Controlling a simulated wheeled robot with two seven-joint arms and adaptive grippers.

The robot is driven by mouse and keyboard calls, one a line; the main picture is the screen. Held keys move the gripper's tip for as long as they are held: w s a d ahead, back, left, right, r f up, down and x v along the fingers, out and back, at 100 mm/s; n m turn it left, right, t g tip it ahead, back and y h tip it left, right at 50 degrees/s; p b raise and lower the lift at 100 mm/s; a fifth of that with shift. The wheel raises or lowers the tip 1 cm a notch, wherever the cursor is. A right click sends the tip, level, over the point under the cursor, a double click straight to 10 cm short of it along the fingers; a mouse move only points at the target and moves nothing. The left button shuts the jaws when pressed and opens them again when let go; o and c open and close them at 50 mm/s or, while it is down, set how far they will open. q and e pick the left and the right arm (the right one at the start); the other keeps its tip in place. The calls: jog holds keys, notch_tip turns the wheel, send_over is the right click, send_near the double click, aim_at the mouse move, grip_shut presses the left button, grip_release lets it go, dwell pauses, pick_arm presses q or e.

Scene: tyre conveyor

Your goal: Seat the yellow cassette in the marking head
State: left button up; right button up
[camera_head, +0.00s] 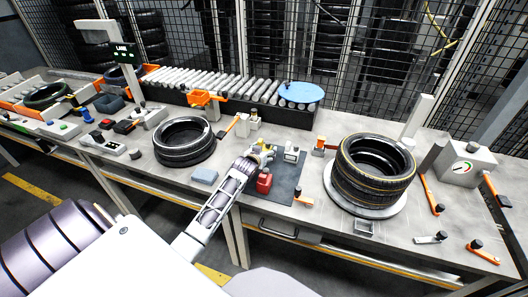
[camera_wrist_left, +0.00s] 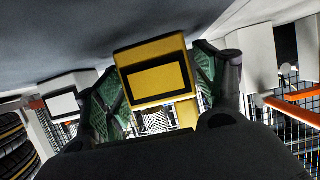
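In the head view my left gripper (camera_head: 258,155) is over the dark mat (camera_head: 284,185), and only a little yellow of the cassette (camera_head: 266,149) shows. A small white device (camera_head: 291,154) stands on the mat just right of the gripper; I cannot tell whether it is the marking head. My right gripper is not in view.
A red block (camera_head: 264,183) lies on the mat close to my left gripper. A tyre (camera_head: 184,143) lies to the left, and stacked tyres (camera_head: 372,172) stand on a round plate to the right. Rollers (camera_head: 215,82) run behind.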

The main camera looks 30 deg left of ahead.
pick_arm(q)
jog(key=shift+r, duration=0.2)
dwell(0.3)
jog(key=shift+v, duration=3.1)
jog(key=shift+s+d+r, duration=0.15)
jog(key=shift+s, duration=0.45)
